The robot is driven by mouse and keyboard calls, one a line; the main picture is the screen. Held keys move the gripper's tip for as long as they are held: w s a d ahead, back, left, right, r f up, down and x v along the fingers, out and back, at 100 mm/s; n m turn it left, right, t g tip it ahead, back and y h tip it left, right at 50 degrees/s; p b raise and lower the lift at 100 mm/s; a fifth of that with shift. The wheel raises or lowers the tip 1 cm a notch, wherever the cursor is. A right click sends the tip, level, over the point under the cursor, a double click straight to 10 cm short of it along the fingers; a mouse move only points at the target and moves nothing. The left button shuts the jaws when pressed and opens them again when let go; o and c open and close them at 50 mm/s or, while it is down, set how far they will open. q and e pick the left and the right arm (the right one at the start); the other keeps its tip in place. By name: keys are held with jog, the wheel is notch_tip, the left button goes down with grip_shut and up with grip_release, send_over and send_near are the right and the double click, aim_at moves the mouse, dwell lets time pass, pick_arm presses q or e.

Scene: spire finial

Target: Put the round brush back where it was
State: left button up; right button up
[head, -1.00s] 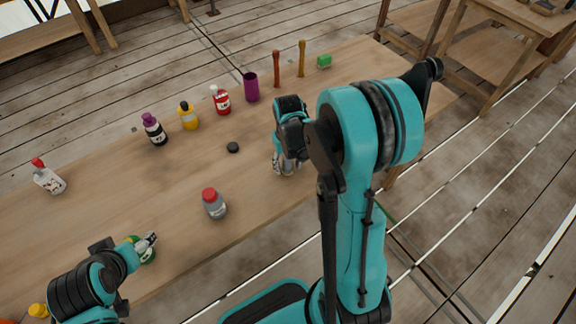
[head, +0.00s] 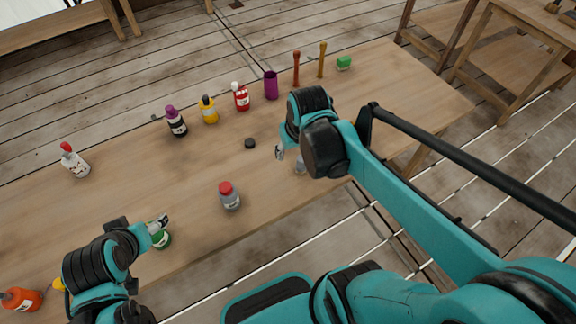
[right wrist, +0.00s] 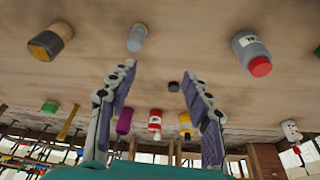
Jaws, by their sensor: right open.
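I cannot tell surely which thing is the round brush. Two slim upright handles, one orange (head: 296,68) and one yellow (head: 322,60), stand at the table's back right; the yellow one also shows in the right wrist view (right wrist: 70,122). A purple cup (head: 271,86) stands beside them, left of the orange one. My right gripper (head: 290,157) is open and empty above the table's front part; its spread fingers show in the right wrist view (right wrist: 159,72). My left gripper (head: 160,221) is by a green bottle (head: 161,240) at the front left; its grip is unclear.
A black disc (head: 249,143) lies mid-table. A red-capped grey bottle (head: 229,197) stands near the front edge. Several bottles, including a red one (head: 241,97), line the back. A dark-ended yellow-brown container (right wrist: 50,42) and a grey cylinder (right wrist: 137,37) are near the right gripper.

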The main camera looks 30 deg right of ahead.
jog(key=s+a+r+n+t, duration=0.1)
jog(key=s+a+t, duration=0.2)
jog(key=s+a, duration=0.1)
jog(key=shift+s+a+r+t, duration=0.3)
jog(key=shift+s+r, duration=0.05)
jog(key=shift+s, duration=0.5)
